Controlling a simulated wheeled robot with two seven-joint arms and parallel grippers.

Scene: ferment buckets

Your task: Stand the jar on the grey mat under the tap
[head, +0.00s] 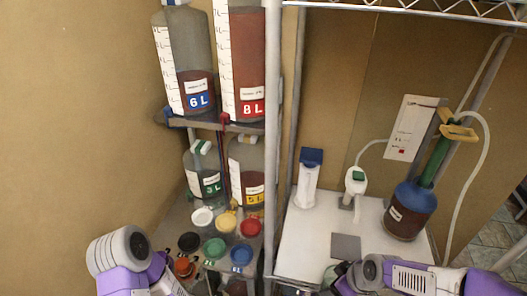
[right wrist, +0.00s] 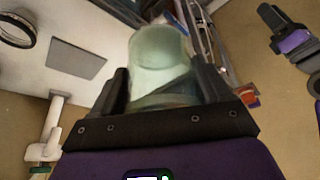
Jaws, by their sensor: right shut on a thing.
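The jar is pale greenish glass. It stands out clearly between the dark fingers of my right gripper (right wrist: 165,84) in the right wrist view, where the jar (right wrist: 160,50) is gripped. In the head view, my right gripper (head: 345,277) is low at the front of the white bench, and the jar is mostly hidden there. The grey mat (head: 346,246) lies bare just behind the gripper; it also shows in the right wrist view (right wrist: 75,52), apart from the jar. The white tap with a green top (head: 355,182) stands behind the mat. My left gripper's jaws are not visible.
A blue-topped white stand (head: 309,178) is at the bench's left. A large blue and red bottle (head: 411,210) stands at its right. A metal post (head: 271,140) separates the bench from a shelf with labelled bottles and coloured lids (head: 214,248).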

